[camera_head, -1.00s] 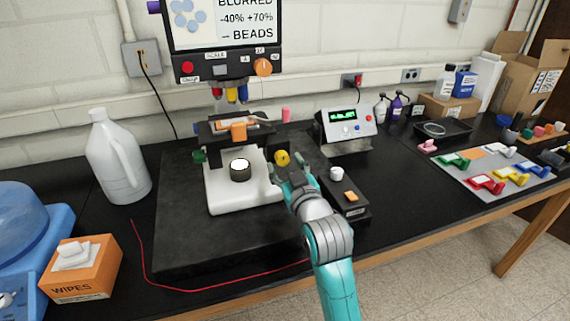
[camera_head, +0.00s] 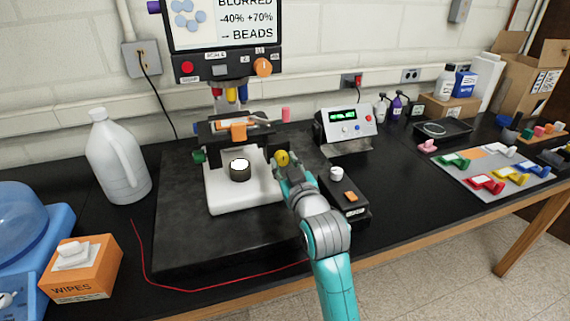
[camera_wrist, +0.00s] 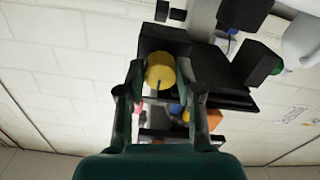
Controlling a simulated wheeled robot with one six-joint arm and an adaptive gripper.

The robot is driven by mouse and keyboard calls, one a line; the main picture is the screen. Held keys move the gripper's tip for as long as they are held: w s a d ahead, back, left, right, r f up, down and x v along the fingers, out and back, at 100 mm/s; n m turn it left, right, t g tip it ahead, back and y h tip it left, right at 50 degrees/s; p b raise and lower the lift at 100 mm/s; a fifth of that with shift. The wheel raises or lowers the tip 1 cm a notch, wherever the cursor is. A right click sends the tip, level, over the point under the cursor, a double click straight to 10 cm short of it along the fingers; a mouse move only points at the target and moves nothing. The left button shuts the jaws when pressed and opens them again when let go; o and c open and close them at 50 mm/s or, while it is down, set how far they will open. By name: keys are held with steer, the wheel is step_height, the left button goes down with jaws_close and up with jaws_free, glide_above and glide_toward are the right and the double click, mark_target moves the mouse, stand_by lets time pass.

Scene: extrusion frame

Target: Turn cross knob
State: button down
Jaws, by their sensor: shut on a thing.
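A round yellow knob (camera_head: 282,157) sits on the right side of the microscope (camera_head: 222,195), beside its dark stage (camera_head: 215,130). My gripper (camera_head: 286,162) reaches it from the front right. In the wrist view, the yellow knob (camera_wrist: 160,72) lies between the tips of my gripper (camera_wrist: 161,78), with a finger at each side. My gripper is shut on this knob. Part of the knob is hidden by the fingers, and I cannot make out a cross shape on it.
A monitor (camera_head: 222,25) with an orange dial stands above the stage. A black box (camera_head: 345,195) with a white knob and an orange switch lies right of my gripper. A meter (camera_head: 348,125) is behind it. A white jug (camera_head: 115,158) and a wipes box (camera_head: 85,270) stand left.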

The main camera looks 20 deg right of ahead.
steer(key=n, duration=0.9)
steer(key=shift+n, duration=0.3)
stand_by(0.4)
steer(key=c, duration=0.8)
jaws_free()
steer(key=shift+o, duration=0.2)
steer(key=shift+s, duration=0.1)
steer(key=s, duration=1.1)
steer(key=shift+s, duration=0.4)
